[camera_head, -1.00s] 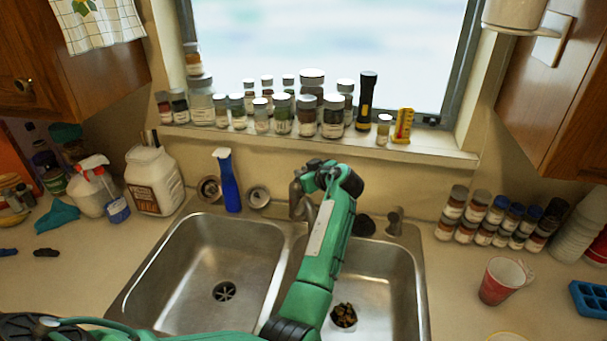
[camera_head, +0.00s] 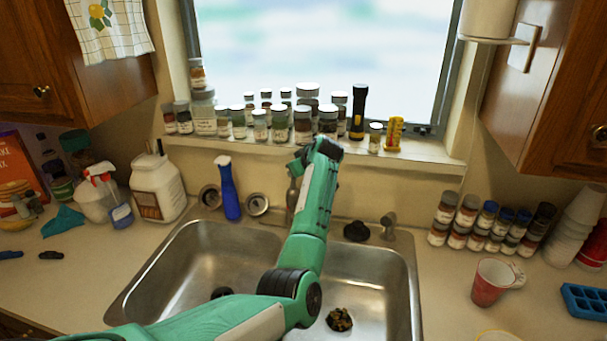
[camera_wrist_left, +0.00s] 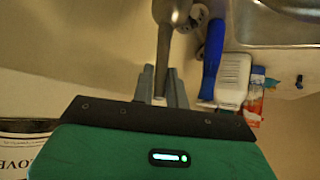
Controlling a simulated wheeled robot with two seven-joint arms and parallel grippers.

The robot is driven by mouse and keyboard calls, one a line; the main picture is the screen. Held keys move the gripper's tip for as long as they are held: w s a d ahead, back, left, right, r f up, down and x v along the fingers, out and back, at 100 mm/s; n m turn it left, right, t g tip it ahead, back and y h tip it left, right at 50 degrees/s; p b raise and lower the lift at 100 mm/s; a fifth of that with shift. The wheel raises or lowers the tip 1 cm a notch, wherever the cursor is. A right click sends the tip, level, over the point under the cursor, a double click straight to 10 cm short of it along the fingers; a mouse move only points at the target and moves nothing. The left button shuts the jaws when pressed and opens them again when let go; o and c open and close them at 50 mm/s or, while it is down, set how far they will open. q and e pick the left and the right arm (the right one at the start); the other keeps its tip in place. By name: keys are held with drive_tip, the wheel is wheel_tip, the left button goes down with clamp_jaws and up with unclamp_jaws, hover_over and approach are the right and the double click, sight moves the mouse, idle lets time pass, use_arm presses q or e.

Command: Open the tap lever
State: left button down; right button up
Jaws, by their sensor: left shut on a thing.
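The metal tap (camera_head: 292,195) stands behind the double sink, mostly hidden behind my left arm in the head view. In the left wrist view, the tap's grey metal body (camera_wrist_left: 177,14) is at the top, and its thin lever (camera_wrist_left: 163,58) runs down from it. My left gripper (camera_wrist_left: 161,84) has a finger on each side of the lever's end and is shut on it. My right gripper is in neither view.
Several jars (camera_head: 281,122) and a black flashlight (camera_head: 358,112) line the windowsill close behind my wrist. A blue bottle (camera_head: 229,190) stands left of the tap. Spice jars (camera_head: 478,222) and a red cup (camera_head: 490,282) are on the right counter.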

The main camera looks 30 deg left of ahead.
use_arm(q)
drive_tip(key=shift+w+a+r, duration=0.1)
drive_tip(key=shift+a+r, duration=0.05)
drive_tip(key=shift+a, duration=0.2)
drive_tip(key=shift+w+a+g+h, duration=0.2)
drive_tip(key=shift+g+h, duration=0.2)
drive_tip(key=shift+h, duration=0.2)
drive_tip(key=c, duration=1.4)
unclamp_jaws()
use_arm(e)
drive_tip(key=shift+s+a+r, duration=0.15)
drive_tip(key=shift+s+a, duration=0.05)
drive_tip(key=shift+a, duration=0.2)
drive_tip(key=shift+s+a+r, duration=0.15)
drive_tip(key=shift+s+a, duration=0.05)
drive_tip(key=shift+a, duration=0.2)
